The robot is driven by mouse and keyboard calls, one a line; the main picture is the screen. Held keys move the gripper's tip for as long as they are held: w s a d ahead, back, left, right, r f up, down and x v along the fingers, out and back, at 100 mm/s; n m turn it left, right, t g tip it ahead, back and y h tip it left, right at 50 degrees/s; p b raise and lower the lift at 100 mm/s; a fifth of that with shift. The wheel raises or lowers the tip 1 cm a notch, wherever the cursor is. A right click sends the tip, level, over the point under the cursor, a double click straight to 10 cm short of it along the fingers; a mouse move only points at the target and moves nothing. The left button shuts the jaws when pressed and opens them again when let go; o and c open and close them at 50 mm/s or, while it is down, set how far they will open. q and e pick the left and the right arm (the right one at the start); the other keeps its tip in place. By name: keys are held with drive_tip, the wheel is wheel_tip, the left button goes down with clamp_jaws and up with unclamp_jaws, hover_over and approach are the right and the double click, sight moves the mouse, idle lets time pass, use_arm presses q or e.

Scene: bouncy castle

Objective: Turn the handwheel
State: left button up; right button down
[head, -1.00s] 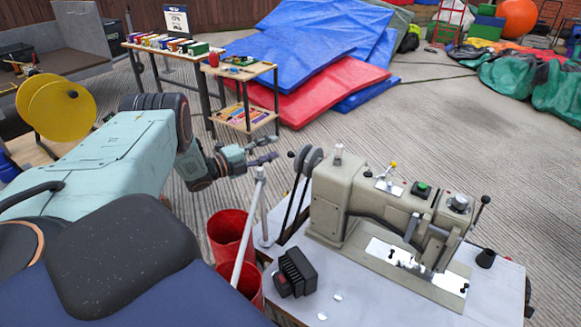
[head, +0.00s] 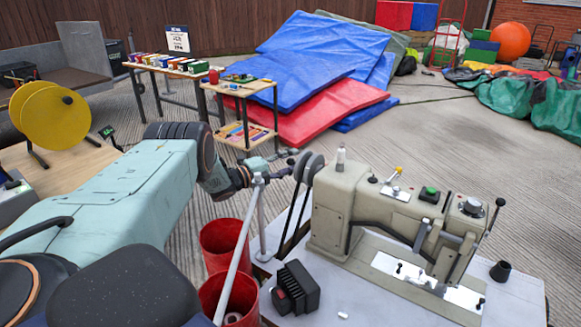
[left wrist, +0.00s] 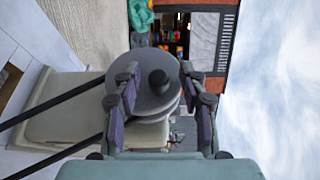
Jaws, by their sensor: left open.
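The handwheel (head: 309,169) is a dark grey disc pair at the left end of a beige sewing machine (head: 390,205), with belts running down from it. In the left wrist view the handwheel (left wrist: 140,92) faces me, with a dark round knob (left wrist: 159,81) standing out from it. My left gripper (head: 284,157) is at the wheel's left side. In the left wrist view my left gripper (left wrist: 161,88) is open, its fingers on either side of the knob, in front of the wheel face. I cannot tell whether they touch it. My right gripper is not in view.
A pale upright post (head: 260,215) and a slanted bar stand close below my left gripper. Red buckets (head: 222,240) stand left of the white machine table (head: 375,305). A black box (head: 296,288) lies on the table. Open floor lies behind.

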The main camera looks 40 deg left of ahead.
use_arm(q)
drive_tip(key=shift+w+f, duration=0.1)
drive_tip(key=shift+w, duration=0.2)
drive_tip(key=shift+c, duration=0.7)
clamp_jaws()
